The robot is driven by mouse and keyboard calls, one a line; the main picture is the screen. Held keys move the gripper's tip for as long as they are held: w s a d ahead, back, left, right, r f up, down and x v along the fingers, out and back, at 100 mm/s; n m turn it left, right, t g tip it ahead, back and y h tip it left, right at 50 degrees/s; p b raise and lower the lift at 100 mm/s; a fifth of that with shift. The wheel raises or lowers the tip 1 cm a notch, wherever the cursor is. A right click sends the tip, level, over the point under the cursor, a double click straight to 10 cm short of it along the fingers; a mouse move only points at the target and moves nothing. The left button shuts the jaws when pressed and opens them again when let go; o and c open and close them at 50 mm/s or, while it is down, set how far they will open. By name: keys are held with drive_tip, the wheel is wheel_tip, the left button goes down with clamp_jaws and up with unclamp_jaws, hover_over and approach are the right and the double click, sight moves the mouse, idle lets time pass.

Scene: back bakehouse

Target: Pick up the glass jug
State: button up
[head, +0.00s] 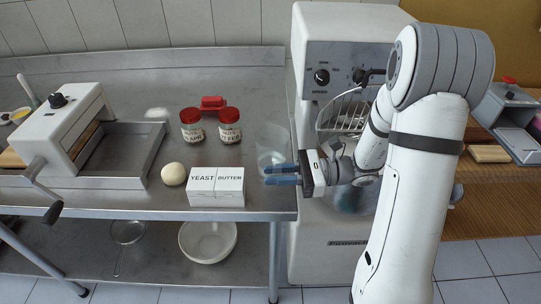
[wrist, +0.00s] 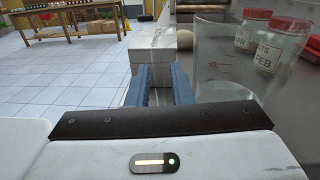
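The clear glass jug (head: 272,140) stands near the right end of the steel table in the head view. It also shows large in the wrist view (wrist: 222,65), just right of the fingers, with faint red markings on its wall. My gripper (head: 283,175) is in front of the jug's lower part, its blue fingers pointing left.
White cartons marked yeast (head: 202,184) and butter (head: 230,185) lie ahead of the fingertips. A dough ball (head: 174,173), two red-lidded jars (head: 192,130) (head: 230,127) and a red object (head: 212,102) are near. A mixer (head: 340,45) stands right; a crank-handled machine (head: 65,125) is left.

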clamp_jaws()
drive_tip(key=shift+r, duration=0.15)
idle(0.6)
